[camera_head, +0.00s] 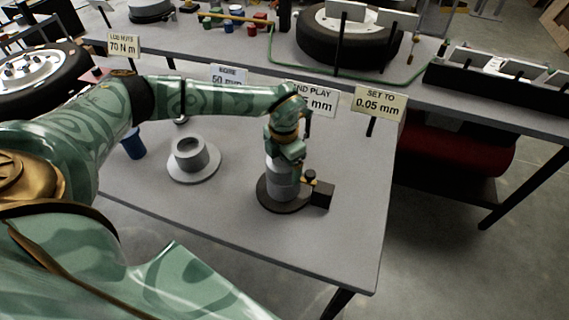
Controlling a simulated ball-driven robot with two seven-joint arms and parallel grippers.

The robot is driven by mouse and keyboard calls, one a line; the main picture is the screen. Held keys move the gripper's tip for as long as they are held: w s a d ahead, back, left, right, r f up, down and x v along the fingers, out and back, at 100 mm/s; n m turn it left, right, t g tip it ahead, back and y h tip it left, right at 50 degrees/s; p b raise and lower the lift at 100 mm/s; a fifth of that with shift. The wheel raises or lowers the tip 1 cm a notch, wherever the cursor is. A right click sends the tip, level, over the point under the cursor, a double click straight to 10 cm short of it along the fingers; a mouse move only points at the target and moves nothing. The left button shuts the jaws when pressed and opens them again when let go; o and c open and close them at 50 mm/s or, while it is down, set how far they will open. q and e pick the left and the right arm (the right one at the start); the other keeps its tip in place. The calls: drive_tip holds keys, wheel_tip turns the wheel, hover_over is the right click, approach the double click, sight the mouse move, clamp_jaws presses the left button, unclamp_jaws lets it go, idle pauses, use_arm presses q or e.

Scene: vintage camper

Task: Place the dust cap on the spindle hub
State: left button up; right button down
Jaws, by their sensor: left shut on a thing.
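My left gripper (284,157) points down over the front right part of the grey table. It is shut at the top of a pale grey cylinder (283,186), which appears to be the spindle hub, standing upright on a round dark base. The dust cap between the fingers is mostly hidden by them, and I cannot tell whether it touches the hub. My right gripper is not in view.
A black block (322,194) with a small knob stands against the dark base's right side. A grey flanged ring (190,155) and a blue cylinder (133,145) lie to the left. Signs, including "SET TO 0.05 mm" (380,103), line the table's back. The table front is clear.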

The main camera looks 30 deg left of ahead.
use_arm(q)
drive_tip(key=shift+f, duration=0.1)
drive_tip(key=o, duration=0.9)
wheel_tip(320, 180, up, 12)
drive_tip(key=shift+r+p, duration=0.15)
drive_tip(key=shift+p, duration=0.95)
